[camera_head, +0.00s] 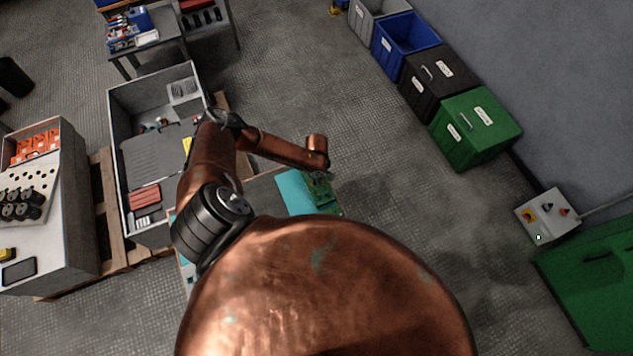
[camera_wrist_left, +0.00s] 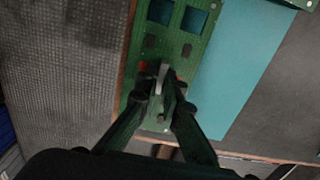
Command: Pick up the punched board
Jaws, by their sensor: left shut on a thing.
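The punched board is a green board with square openings (camera_wrist_left: 159,43). In the head view only a small part of the board (camera_head: 321,189) shows at the right end of the teal mat (camera_head: 293,190). In the left wrist view the teal mat (camera_wrist_left: 240,60) lies right beside the board. My left gripper (camera_wrist_left: 164,85) is shut on the board, with its fingertips close together over the board's lower part. In the head view this gripper (camera_head: 321,174) is small and its fingers are hard to make out. My right gripper is not in view.
A grey open crate (camera_head: 118,100) on a pallet stands at left. Grey, blue, black and green bins line the right wall, the green bin (camera_head: 474,130) nearest. A control box (camera_head: 547,215) and a green cabinet (camera_head: 590,285) stand at right. The floor between is clear.

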